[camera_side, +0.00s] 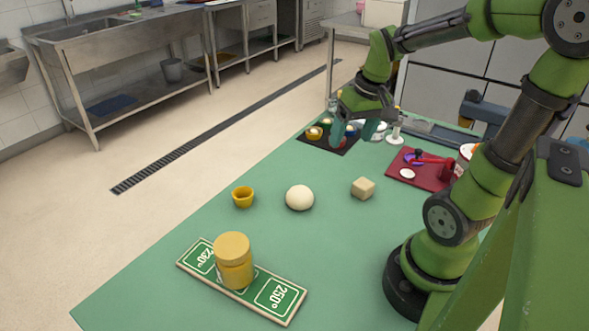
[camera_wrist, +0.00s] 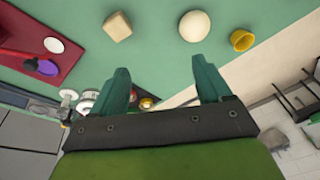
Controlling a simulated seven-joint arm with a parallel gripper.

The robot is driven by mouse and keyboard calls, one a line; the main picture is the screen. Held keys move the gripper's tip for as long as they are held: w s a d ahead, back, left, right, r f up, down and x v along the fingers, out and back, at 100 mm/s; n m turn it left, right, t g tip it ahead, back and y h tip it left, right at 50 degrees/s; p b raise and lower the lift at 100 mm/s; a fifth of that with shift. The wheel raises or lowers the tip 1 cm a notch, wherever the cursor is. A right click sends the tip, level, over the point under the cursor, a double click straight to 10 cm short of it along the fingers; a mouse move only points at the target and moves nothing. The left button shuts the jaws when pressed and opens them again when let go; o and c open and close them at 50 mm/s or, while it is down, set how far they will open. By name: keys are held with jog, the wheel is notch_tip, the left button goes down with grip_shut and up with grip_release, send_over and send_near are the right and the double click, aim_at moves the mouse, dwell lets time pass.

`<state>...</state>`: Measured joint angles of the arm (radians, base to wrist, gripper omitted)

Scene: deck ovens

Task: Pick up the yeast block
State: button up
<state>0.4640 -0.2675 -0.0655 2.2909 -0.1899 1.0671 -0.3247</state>
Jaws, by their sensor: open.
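The yeast block is a small beige cube (camera_side: 363,188) on the green table, to the right of a round dough ball (camera_side: 299,197). In the wrist view the yeast block (camera_wrist: 118,27) lies near the top, left of the dough ball (camera_wrist: 194,26). My gripper (camera_side: 358,131) is above the far end of the table, well apart from the block. Its two teal fingers (camera_wrist: 163,82) are spread with nothing held between them.
A yellow cup (camera_side: 242,196) stands left of the dough ball. A dark red mat (camera_side: 432,183) with small items lies at right. A dark mat (camera_side: 316,140) with small bowls lies near my gripper.

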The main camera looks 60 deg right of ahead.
jog(key=s+d+f+n+g, duration=0.1)
jog(key=s+d+f+g, duration=0.1)
jog(key=d, duration=0.4)
jog(key=n, duration=0.2)
send_over(364, 183)
jog(key=shift+g, duration=0.3)
jog(key=f, duration=1)
jog(key=shift+s+a+f, duration=0.2)
jog(key=shift+s+f, duration=0.05)
jog(key=shift+f, duration=0.1)
jog(key=shift+w+d+f, duration=0.1)
jog(key=shift+f, duration=1.35)
jog(key=shift+w+f, duration=0.1)
jog(key=shift+f, duration=1.3)
jog(key=c, duration=1.1)
